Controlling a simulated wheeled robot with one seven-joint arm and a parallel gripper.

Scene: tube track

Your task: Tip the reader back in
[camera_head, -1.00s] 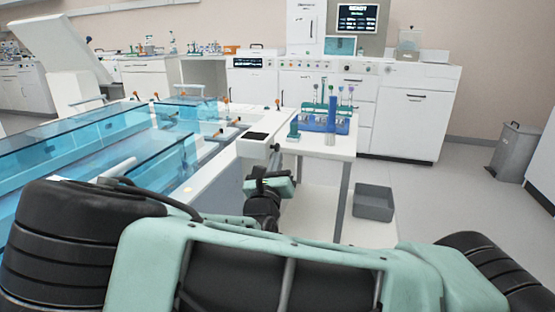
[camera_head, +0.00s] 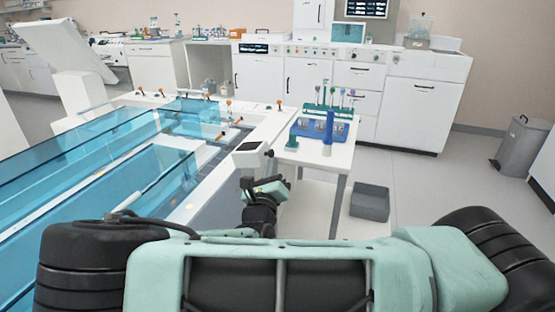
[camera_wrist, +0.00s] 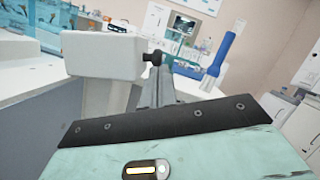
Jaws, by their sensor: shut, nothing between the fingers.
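The reader (camera_head: 253,160) is a small white box with a dark screen on top, at the right edge of the long blue-walled track (camera_head: 120,165). A dark knob (camera_head: 269,153) sticks out of its right end. In the wrist view the reader (camera_wrist: 103,57) is a pale block at upper left, its knob (camera_wrist: 153,58) toward the middle. My gripper (camera_wrist: 157,85) is shut and empty, its fingers just below and beside the knob. Whether they touch is unclear. In the head view my wrist (camera_head: 265,190) is just below the reader; the fingertips are hard to make out.
A grey bin (camera_head: 370,203) stands on the floor; open floor lies right.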

